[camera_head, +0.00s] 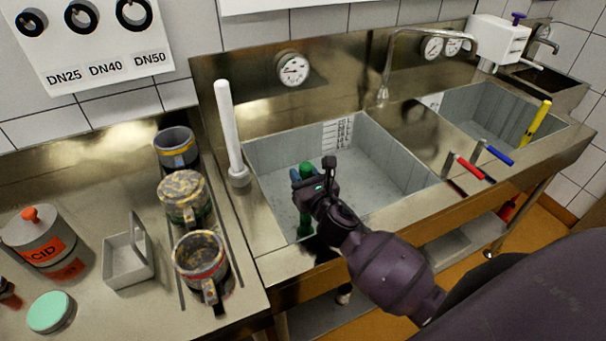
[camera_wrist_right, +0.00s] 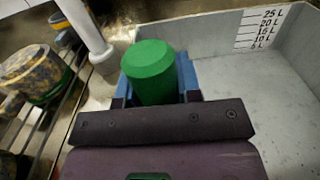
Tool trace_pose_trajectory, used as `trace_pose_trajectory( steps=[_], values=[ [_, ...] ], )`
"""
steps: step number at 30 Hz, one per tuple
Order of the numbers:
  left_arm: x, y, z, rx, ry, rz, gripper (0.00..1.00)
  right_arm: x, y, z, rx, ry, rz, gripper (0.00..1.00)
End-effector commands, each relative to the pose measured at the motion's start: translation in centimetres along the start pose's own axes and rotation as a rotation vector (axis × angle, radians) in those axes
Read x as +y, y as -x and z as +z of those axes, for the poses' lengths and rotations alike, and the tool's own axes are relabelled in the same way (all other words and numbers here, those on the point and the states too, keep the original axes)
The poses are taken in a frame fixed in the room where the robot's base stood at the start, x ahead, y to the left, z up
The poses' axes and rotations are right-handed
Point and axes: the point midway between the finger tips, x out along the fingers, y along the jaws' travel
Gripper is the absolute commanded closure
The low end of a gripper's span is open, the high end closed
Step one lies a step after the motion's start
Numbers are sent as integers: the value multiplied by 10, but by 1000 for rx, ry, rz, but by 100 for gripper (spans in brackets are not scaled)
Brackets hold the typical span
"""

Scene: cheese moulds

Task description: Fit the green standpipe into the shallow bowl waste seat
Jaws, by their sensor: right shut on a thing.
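The green standpipe (camera_head: 305,222) is upright, or close to it, inside the left sink bowl (camera_head: 375,165), near that bowl's left wall. My right gripper (camera_head: 302,182) is shut on it near its top. In the right wrist view the pipe's rounded green top (camera_wrist_right: 150,72) stands between the blue fingers (camera_wrist_right: 188,76). The pipe's lower end is low in the bowl at the front left; I cannot tell whether it touches the floor or sits in a seat. No waste seat shows clearly; the gripper and pipe cover that area. My left gripper is not in view.
A white pipe (camera_head: 228,130) stands on the left rim. A yellow pipe (camera_head: 535,122) leans in the right bowl (camera_head: 490,108). Several mugs (camera_head: 183,196) and a small grey tray (camera_head: 127,262) occupy the left counter.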

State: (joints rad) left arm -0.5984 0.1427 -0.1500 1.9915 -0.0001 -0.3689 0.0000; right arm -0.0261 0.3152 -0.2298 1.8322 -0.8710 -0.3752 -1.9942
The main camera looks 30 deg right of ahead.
Motion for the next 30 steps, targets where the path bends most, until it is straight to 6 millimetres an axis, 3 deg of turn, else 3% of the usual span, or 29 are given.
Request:
trace_pose_trajectory(
  steps=[1,6,17,30],
  values=[
    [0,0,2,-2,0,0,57,0,0,-1,0,1,0,65],
    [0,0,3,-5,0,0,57,0,0,-1,0,0,0,43],
    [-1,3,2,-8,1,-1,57,0,1,4,0,-1,0,43],
    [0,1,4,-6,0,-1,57,0,76,1,3,0,0,43]
  ],
)
